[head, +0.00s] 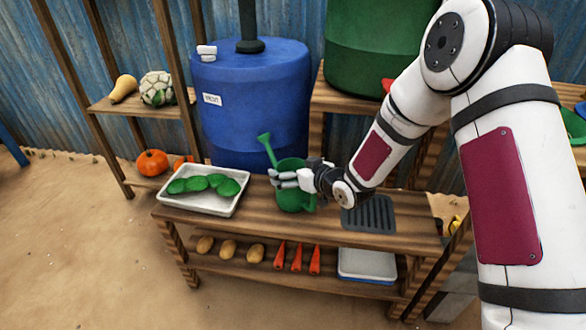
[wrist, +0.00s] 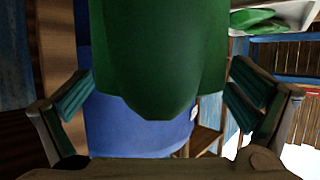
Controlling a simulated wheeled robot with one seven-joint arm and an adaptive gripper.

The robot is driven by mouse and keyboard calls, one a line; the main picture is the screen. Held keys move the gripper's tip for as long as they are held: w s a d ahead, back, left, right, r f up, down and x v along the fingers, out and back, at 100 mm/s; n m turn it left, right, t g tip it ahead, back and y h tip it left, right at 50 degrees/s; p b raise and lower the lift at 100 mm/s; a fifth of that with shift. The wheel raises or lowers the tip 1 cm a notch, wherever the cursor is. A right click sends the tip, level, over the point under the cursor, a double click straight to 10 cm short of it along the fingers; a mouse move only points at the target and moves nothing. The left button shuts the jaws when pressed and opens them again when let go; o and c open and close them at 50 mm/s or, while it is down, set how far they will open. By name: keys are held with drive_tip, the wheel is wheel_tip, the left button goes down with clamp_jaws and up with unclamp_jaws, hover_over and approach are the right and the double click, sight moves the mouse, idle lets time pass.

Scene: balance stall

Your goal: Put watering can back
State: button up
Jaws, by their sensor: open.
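The green watering can (head: 291,198) stands upright on the wooden bench top, its spout pointing up and to the left in the head view. My gripper (head: 284,179) is at the can's upper body, with its fingers at the can. In the wrist view the can (wrist: 160,60) fills the upper middle, between the two spread fingers of my gripper (wrist: 155,105). The fingers are open, with a gap visible on each side of the can's lower part. The far side of the can is hidden.
A white tray (head: 240,176) of green vegetables sits left of the can. A dark slatted mat (head: 369,214) lies to its right. A blue barrel (head: 251,100) stands behind the bench. Potatoes and carrots (head: 297,258) lie on the lower shelf.

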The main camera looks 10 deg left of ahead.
drive_tip(key=shift+r, duration=0.15)
drive_tip(key=p+v, duration=0.3)
drive_tip(key=v, duration=0.9)
